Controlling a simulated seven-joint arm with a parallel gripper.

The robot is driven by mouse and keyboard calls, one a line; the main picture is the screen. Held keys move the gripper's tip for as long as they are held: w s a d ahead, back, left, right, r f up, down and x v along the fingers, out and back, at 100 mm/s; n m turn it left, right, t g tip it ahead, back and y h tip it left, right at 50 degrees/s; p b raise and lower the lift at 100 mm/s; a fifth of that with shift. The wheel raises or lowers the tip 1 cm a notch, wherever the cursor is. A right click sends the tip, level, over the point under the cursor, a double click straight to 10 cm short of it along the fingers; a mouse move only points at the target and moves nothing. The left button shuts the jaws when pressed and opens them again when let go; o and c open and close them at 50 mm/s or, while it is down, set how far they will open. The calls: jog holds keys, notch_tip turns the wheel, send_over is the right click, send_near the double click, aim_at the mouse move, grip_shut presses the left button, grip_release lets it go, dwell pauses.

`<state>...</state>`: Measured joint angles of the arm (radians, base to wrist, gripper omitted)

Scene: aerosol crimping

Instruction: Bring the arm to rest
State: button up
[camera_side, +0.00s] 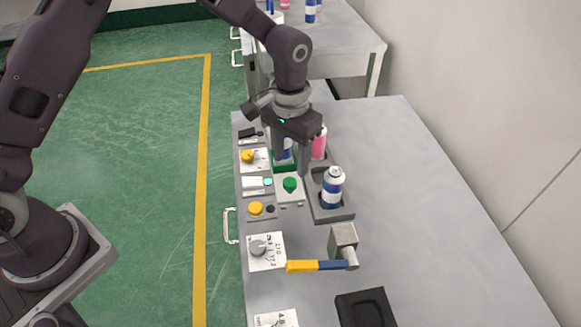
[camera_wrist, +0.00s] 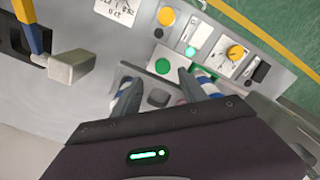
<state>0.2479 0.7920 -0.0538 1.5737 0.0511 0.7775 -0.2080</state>
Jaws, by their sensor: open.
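My gripper (camera_side: 291,166) is open and points down above the row of devices at the far part of the bench, near a green button (camera_side: 290,185) on a white box. Nothing is seen between its fingers. It also shows in the wrist view (camera_wrist: 162,84), with the green button (camera_wrist: 162,66) beyond the fingers. A blue-and-white can (camera_side: 332,188) stands upright in a grey tray (camera_side: 335,214). A pink can (camera_side: 319,146) stands behind it. Another blue-and-white can (camera_side: 287,151) stands at a green holder (camera_side: 284,164), partly hidden by my gripper.
A black tray (camera_side: 366,309) lies at the front. Yellow buttons (camera_side: 255,208) and a dial (camera_side: 258,247) line the left edge. The bench's right side (camera_side: 430,210) is clear.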

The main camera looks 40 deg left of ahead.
jog(key=shift+r, duration=0.1)
jog(key=s+a+r+t, duration=0.1)
jog(key=s+a+r, duration=0.35)
jog(key=r, duration=0.45)
jog(key=s+a+r+t, duration=0.25)
jog(key=s+r, duration=0.25)
jog(key=r, duration=0.4)
jog(key=s+a+r+t, duration=0.1)
jog(key=s+a, duration=0.1)
jog(key=s, duration=0.6)
jog(key=s+a+r+n+t, duration=0.1)
jog(key=s+a+r, duration=0.1)
jog(key=s, duration=0.7)
jog(key=shift+s+a, duration=0.25)
jog(key=shift+a, duration=0.4)
